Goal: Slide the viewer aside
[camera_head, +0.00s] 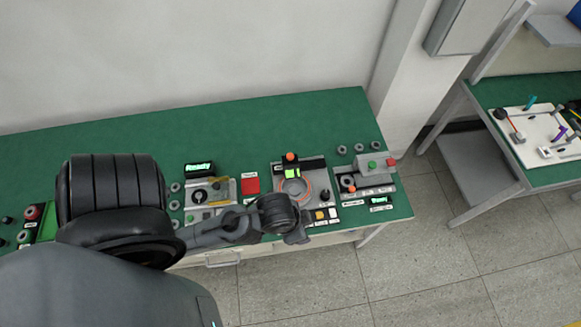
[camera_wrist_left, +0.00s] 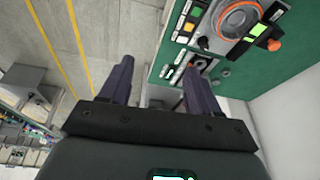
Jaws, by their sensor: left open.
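A middle station (camera_head: 318,198) on the green bench has a round orange-rimmed ring (camera_head: 296,188). Behind the ring is a black bar with a yellow-green block (camera_head: 292,173) and an orange knob (camera_head: 291,157); this looks like the viewer, but I cannot be sure. In the left wrist view the knob (camera_wrist_left: 274,45) and the ring (camera_wrist_left: 238,20) show at upper right, apart from my fingers. My left gripper (camera_head: 300,237) is at the bench's front edge, before this station. In its wrist view the left gripper (camera_wrist_left: 157,75) is open, with nothing between its fingers. My right gripper is out of view.
A station with a grey box (camera_head: 376,165) and red and green buttons stands to the right. A station with a "Ready" display (camera_head: 199,168) and a red square pad (camera_head: 250,185) lie to the left. The back of the green bench (camera_head: 240,120) is clear.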

